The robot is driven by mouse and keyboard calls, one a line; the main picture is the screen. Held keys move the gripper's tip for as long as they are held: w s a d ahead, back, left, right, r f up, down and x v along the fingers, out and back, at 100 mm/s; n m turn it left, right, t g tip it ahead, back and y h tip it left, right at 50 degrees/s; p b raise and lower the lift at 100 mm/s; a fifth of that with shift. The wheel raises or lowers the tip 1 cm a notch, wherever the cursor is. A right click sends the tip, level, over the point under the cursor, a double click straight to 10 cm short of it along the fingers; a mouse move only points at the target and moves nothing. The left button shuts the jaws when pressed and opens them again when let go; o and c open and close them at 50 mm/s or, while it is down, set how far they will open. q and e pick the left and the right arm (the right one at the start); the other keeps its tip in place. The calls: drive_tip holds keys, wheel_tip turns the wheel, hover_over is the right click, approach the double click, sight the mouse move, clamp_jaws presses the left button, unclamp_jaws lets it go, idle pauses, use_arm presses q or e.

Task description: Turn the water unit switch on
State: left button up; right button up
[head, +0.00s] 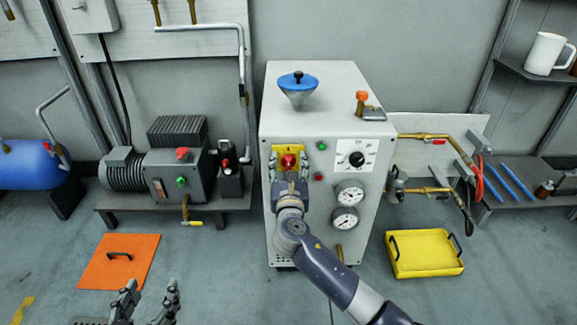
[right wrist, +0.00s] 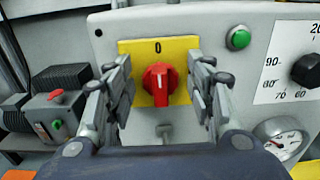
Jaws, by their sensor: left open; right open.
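The water unit (head: 323,105) is a tall light grey cabinet in the middle of the head view. Its switch is a red rotary knob (right wrist: 159,85) on a yellow plate (right wrist: 189,45) marked 0 at the top; the knob's grip looks upright. In the head view the knob (head: 288,161) shows just above my right gripper (head: 289,172). In the right wrist view my right gripper (right wrist: 160,95) is open, with its fingers on either side of the knob and gaps visible. My left gripper (head: 147,298) is open and empty at the lower left, away from the unit.
Right of the switch are a green lamp (right wrist: 239,38), a black dial (head: 356,159) and gauges (head: 350,194). A pump (head: 165,165) stands left on a bench. An orange mat (head: 119,262) and a yellow tray (head: 428,264) lie on the floor either side.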

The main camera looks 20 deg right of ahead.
drive_tip(key=shift+w, duration=0.15)
drive_tip(key=c, duration=0.9)
drive_tip(key=shift+c, duration=0.2)
